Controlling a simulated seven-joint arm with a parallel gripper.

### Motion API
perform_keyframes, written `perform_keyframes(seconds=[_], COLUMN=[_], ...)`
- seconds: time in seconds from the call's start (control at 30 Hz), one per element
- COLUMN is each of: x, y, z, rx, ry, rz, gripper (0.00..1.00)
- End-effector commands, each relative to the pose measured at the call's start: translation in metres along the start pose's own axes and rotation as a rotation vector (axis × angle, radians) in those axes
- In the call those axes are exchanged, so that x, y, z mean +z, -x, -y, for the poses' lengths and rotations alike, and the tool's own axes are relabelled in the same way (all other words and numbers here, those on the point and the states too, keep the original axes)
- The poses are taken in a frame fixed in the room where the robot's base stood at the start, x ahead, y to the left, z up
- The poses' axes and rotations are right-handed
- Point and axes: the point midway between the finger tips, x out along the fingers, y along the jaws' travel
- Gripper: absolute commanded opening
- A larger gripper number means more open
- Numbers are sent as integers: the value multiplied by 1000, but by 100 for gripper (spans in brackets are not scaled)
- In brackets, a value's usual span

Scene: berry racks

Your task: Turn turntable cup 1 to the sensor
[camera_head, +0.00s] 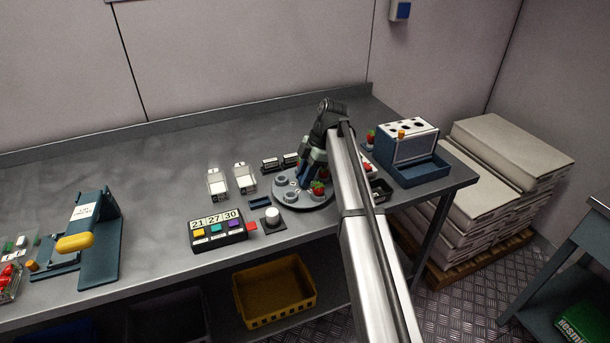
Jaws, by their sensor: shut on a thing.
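The round grey turntable (291,202) lies on the bench right of centre, with several small cups around its top. Empty cups (281,181) show on its left side, and a red strawberry (318,188) sits at its right. My gripper (304,184) points down onto the turntable near its middle, shut on a part of it that the fingers hide. The arm comes in from the lower right and covers the turntable's right edge. I cannot read the cup numbers or tell which part is the sensor.
A control box (218,231) reading 21 27 30 and a white knob (272,214) stand front left of the turntable. Two white-topped units (245,179) are to its left. A blue rack with a holed white top (412,140) stands at right. The bench's back left is clear.

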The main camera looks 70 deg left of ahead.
Motion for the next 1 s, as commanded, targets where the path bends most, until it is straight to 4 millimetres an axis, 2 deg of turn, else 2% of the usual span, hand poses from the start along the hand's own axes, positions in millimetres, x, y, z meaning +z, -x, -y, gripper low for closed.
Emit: perform_keyframes(seconds=[0.07, 0.1, 0.37, 0.6, 0.73, 0.87, 1.0], x=[0, 0, 0, 0, 0, 0, 1], y=[0, 0, 0, 1, 8, 26, 54], z=[0, 0, 0, 0, -1, -1, -2], rx=[1, 1, 1, 1, 1, 2, 2], ry=[0, 0, -1, -1, -1, -1, -1], rz=[0, 0, 0, 0, 0, 1, 0], gripper=[0, 30, 54, 54, 54, 54, 54])
